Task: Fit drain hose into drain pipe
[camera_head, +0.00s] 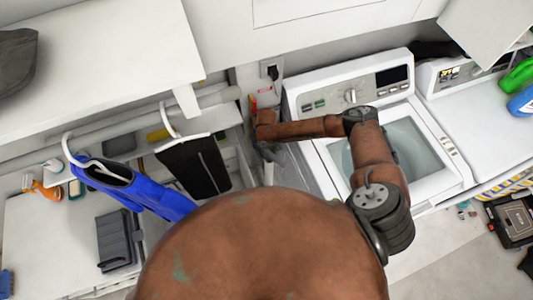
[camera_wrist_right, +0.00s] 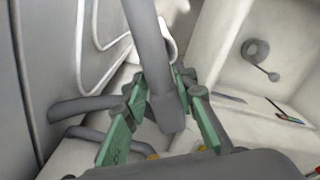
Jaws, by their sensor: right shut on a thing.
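In the right wrist view, the grey drain hose (camera_wrist_right: 152,45) comes down from the top, and its blunt lower end shows between the green fingers of my right gripper (camera_wrist_right: 165,95). The gripper is shut on the hose near that end. A round grey fitting (camera_wrist_right: 256,50) at the upper right, apart from the hose end, may be the drain pipe; I cannot tell for sure. In the head view, my right arm reaches across the washer to the gap on its left, where the right gripper (camera_head: 270,145) is small and mostly hidden. My left gripper is not in view.
The white washer (camera_head: 300,83) stands beside the gap, with another machine (camera_head: 470,100) to its right. Hanging dark (camera_head: 195,168) and blue (camera_head: 135,188) clothes are on the left. In the wrist view, grey tubing (camera_wrist_right: 85,105) lies left of the fingers.

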